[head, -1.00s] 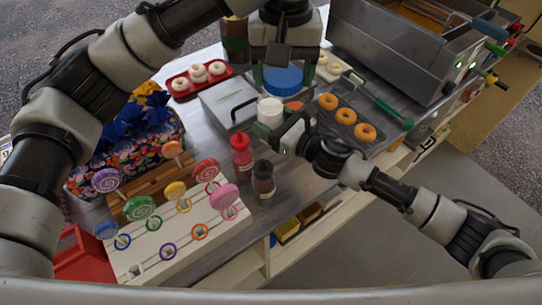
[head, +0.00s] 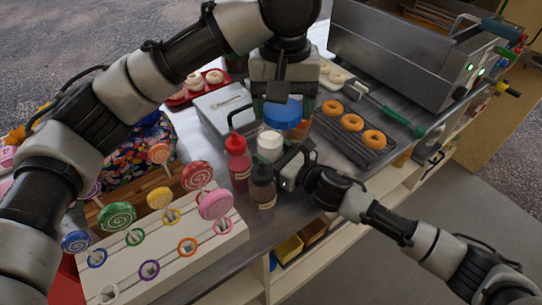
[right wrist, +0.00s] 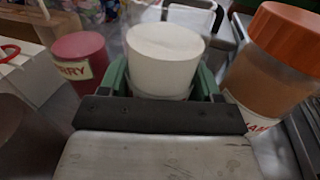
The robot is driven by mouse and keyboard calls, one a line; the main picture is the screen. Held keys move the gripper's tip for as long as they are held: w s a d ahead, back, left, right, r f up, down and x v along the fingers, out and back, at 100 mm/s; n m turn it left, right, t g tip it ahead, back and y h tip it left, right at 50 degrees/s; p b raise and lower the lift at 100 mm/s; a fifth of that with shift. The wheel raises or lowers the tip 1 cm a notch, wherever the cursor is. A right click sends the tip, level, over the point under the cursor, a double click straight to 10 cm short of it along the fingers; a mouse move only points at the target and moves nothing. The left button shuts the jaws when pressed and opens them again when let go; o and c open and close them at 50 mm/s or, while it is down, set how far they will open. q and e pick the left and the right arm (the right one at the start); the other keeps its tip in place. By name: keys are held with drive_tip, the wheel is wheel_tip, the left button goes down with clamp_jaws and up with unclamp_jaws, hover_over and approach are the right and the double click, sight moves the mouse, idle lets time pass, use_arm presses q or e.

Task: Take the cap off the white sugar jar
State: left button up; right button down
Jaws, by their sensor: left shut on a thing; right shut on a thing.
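The white sugar jar (head: 270,145) stands upright with a bare white top. It also shows in the right wrist view (right wrist: 165,60), between the green fingers of my right gripper (right wrist: 164,82), which is shut on it. Whether its base touches the table is hidden. The blue cap (head: 283,113) is apart from the jar, above and slightly to the right of it in the head view. My left gripper (head: 283,98) is shut on the cap from above. The cap does not show in the right wrist view.
A red bottle (head: 237,162) and a dark bottle (head: 263,187) stand close by the jar. An orange-lidded jar (right wrist: 275,65) is to the right in the wrist view. Doughnuts (head: 351,122) lie on a rack behind. A lollipop stand (head: 165,255) fills the front left.

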drive_tip(key=shift+s, duration=0.1)
drive_tip(key=shift+c, duration=2.4)
unclamp_jaws()
drive_tip(key=shift+f, duration=0.1)
